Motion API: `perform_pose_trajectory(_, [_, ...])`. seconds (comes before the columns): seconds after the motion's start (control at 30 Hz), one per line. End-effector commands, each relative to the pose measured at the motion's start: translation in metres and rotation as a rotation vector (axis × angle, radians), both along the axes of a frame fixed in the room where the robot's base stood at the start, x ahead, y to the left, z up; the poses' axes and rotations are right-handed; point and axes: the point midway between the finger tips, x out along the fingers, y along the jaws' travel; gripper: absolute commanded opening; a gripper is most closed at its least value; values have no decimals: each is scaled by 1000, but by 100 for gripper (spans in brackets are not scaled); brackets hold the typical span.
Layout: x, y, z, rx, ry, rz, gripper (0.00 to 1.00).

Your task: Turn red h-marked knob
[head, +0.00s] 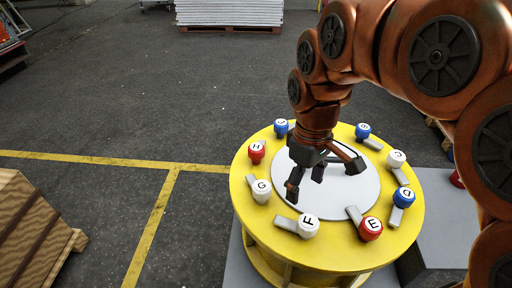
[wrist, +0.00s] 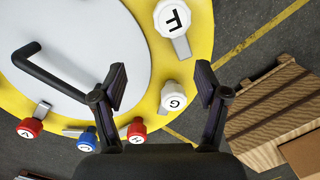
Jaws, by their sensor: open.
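The red H-marked knob (head: 257,152) sits at the left rim of the round yellow table (head: 256,232), with a grey lever beside it. In the wrist view, the H knob (wrist: 137,131) is at the lower middle, partly hidden by my gripper's body. My gripper (head: 318,174) is over the white disc at the table's centre, right of and apart from the H knob. It is open and empty. In the wrist view, its two fingers (wrist: 161,85) stand wide apart, with the white G knob (wrist: 173,96) seen between them, near the right finger.
Other lettered knobs ring the table: blue I (head: 281,127), white F (head: 308,227), red E (head: 370,228), blue D (head: 403,197) and more. A black bent bar (wrist: 45,72) crosses the disc. A wooden crate (head: 30,235) stands left; the floor between is clear.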

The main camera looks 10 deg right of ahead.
Motion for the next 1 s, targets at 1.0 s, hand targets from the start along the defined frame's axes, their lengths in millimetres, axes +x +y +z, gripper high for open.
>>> perform_pose_trajectory(1.0, [205,79,3,43,-81,779,74])
